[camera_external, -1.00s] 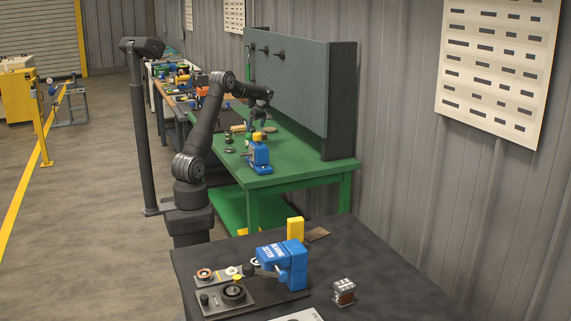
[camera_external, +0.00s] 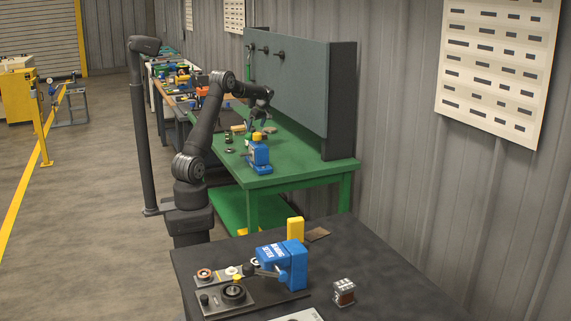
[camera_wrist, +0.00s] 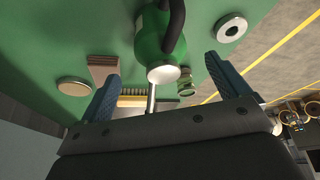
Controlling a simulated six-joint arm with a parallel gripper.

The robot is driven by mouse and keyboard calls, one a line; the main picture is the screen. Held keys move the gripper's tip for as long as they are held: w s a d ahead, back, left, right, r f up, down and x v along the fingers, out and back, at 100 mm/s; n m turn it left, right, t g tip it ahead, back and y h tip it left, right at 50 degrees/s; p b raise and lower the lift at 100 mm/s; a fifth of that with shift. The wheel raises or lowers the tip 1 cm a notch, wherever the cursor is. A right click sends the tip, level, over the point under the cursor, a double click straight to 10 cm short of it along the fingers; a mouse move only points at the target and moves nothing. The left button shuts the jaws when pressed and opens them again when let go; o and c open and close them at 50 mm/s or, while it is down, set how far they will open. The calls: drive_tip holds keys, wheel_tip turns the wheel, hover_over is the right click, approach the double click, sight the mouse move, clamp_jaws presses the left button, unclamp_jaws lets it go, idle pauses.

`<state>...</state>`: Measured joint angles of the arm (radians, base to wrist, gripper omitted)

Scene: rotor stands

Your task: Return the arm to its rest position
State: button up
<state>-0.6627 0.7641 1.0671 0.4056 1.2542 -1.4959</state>
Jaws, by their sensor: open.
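My arm (camera_external: 205,125) is raised and bent over the green bench (camera_external: 290,178) in the external view. My gripper (camera_external: 258,117) hangs small and dark above the bench, near a blue device with a yellow top (camera_external: 259,155). In the wrist view my gripper (camera_wrist: 162,68) shows two blue fingers spread wide apart. A green rounded object with a white end and a black curved part (camera_wrist: 160,35) appears between the fingers; contact with them is not visible. The fingers hold nothing that I can make out.
A grey panel (camera_external: 285,85) stands along the bench's back. A dark table (camera_external: 400,290) in front carries a blue unit (camera_external: 285,262) and a small metal block (camera_external: 344,291). The wrist view shows a metal ring (camera_wrist: 231,28) and a round disc (camera_wrist: 73,86). Open floor (camera_external: 90,220) lies left.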

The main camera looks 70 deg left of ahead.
sight(252, 129)
drive_tip(key=x, duration=0.8)
drive_tip(key=shift+s+f, duration=0.1)
drive_tip(key=shift+f, duration=0.3)
wheel_tip(252, 129, up, 3)
drive_tip(key=shift+f, duration=0.2)
drive_tip(key=shift+r, duration=0.8)
